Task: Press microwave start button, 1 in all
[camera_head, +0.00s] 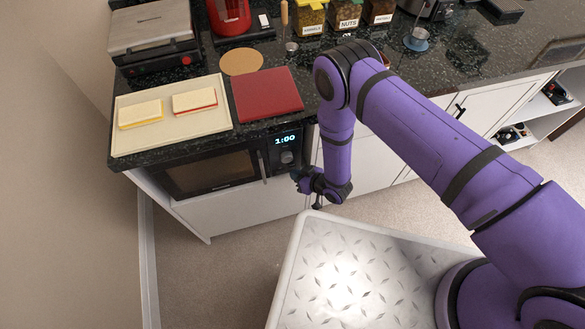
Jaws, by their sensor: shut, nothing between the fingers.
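The black microwave (212,172) is built in under the counter at the left, with its door closed. Its control panel (286,158) is on the right side, with a lit display (285,139) reading 1:00 and a round dial below it. The start button is too small to tell apart. My gripper (306,184) is at the lower right of the panel, close in front of the microwave. It is shut and empty. I cannot tell whether it touches the panel; its tips are small and partly hidden by the wrist.
The dark counter (190,150) overhangs the microwave. On it are a tray (140,145) with two sandwiches, a red board (266,95), a round cork mat (241,61), a grill (150,35) and several jars (346,14). White cabinet doors (375,163) stand to the right.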

